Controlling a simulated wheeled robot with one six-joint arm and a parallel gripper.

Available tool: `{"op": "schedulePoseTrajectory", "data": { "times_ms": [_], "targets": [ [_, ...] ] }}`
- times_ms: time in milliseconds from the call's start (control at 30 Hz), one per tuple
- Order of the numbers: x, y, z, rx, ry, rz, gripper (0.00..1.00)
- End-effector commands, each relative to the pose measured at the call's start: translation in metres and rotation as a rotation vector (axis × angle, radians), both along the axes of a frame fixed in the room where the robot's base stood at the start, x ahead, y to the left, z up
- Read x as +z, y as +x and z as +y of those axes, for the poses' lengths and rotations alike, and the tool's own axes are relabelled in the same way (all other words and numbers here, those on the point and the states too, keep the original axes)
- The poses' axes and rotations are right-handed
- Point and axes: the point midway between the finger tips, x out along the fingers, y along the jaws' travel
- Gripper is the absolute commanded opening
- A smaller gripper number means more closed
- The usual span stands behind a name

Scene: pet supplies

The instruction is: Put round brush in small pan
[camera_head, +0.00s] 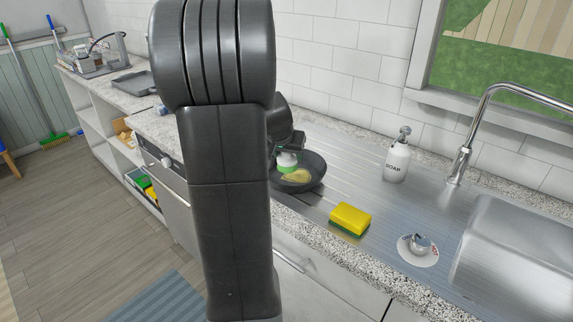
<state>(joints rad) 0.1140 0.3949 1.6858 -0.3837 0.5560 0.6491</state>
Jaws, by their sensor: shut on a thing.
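The small pan (314,182) is dark and round and sits at the left end of the steel drainboard, partly hidden behind my arm. My gripper (287,149) is over the pan's left side, pointing down and mostly hidden by my own arm. It is shut on the round brush (286,160), whose white and green part shows just below the fingers. The brush is over or within the pan; I cannot tell whether it touches the bottom. A yellowish patch (297,175) shows inside the pan below it; I cannot tell whether it is the bristles.
A yellow and green sponge (350,219) lies on the drainboard's front edge. A white soap bottle (397,162) stands near the back wall. The middle of the drainboard is clear.

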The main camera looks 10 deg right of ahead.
Motion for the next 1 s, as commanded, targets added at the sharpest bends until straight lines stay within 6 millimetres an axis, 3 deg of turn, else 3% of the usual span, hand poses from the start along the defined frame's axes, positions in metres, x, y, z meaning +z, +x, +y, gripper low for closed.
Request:
{"op": "schedulePoseTrajectory", "data": {
  "times_ms": [400, 767, 800, 900, 1000],
  "targets": [
    [-0.045, -0.001, 0.0, -0.001, 0.0, 0.002, 0.3],
    [-0.048, 0.0, 0.0, -0.001, 0.0, -0.001, 0.3],
    [-0.048, 0.0, 0.0, -0.001, 0.0, 0.0, 0.55],
    [-0.047, 0.0, 0.0, -0.001, 0.0, 0.0, 0.75],
    [-0.047, 0.0, 0.0, -0.001, 0.0, 0.0, 0.75]
  ]
}}
